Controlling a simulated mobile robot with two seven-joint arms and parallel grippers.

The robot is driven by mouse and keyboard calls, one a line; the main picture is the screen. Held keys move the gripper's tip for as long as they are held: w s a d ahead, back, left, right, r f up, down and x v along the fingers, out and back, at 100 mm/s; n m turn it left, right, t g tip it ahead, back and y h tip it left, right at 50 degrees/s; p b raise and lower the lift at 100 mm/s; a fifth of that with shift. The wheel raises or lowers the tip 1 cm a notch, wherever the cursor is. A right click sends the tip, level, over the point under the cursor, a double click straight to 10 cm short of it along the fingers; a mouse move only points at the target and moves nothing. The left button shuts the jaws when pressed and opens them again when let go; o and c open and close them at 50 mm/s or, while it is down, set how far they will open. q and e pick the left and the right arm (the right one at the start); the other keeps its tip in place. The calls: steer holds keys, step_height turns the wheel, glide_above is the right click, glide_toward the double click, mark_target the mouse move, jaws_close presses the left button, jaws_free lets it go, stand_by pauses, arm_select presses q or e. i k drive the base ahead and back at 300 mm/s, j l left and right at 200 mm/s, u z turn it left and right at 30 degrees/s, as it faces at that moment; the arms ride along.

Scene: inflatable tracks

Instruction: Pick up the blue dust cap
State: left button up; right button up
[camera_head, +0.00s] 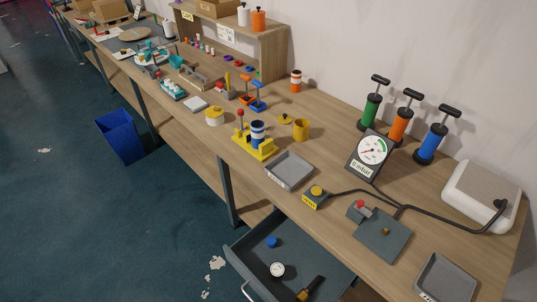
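A small round blue piece (272,241), which looks like the blue dust cap, lies in the open grey drawer (240,256) below the bench, near the drawer's back left. A round white-faced gauge (277,270) and a black and yellow tool (310,289) lie in the same drawer, apart from it. Neither of my grippers shows in the head view. Nothing is seen touching the blue piece.
The wooden bench (330,225) overhangs the drawer. On it stand a grey tray (290,169), a dial gauge (371,150), green, orange and blue pumps (430,145), and a grey plate (380,236). A blue bin (122,136) stands on the floor.

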mark_target(271, 241)
steer(key=j+z, duration=0.25)
steer(key=j, duration=0.15)
steer(key=j+z, duration=0.25)
steer(key=j, duration=0.15)
steer(key=i, duration=0.75)
